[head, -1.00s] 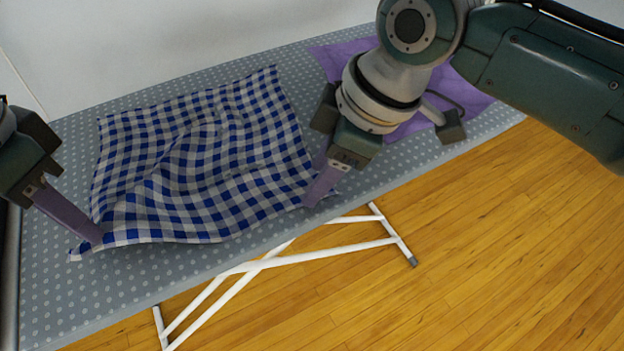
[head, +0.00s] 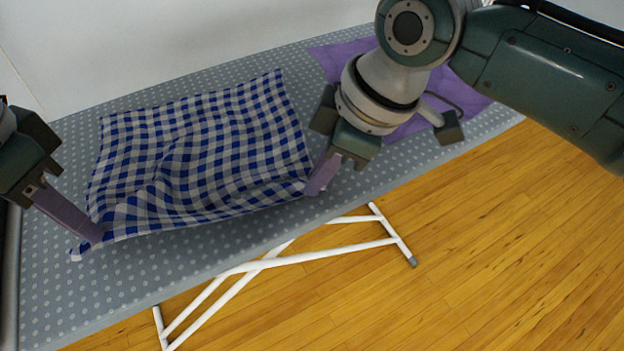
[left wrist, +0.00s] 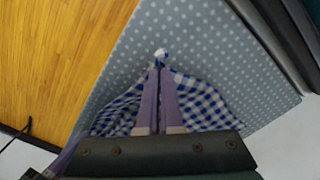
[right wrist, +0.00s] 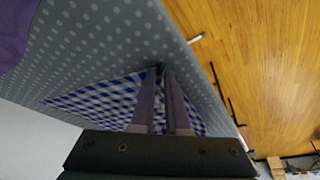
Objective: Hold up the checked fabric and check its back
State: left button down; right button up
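The blue-and-white checked fabric (head: 200,150) lies rumpled on the ironing board, its near edge lifted a little. My left gripper (head: 97,236) is shut on its near left corner, with a small tip of cloth sticking out past the fingers in the left wrist view (left wrist: 161,58). My right gripper (head: 312,190) is at its near right corner. In the right wrist view the right fingers (right wrist: 161,72) are close together with the cloth gathered between them. The back of the fabric is not clearly seen.
The grey dotted ironing board (head: 250,240) stands on white legs (head: 300,258) over a wooden floor (head: 470,250). A purple cloth (head: 400,125) lies at the board's right end, partly behind my right arm. A pale wall rises behind the board.

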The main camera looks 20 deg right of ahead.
jog(key=shift+r, duration=0.1)
grip_shut()
jog(key=shift+r, duration=2.4)
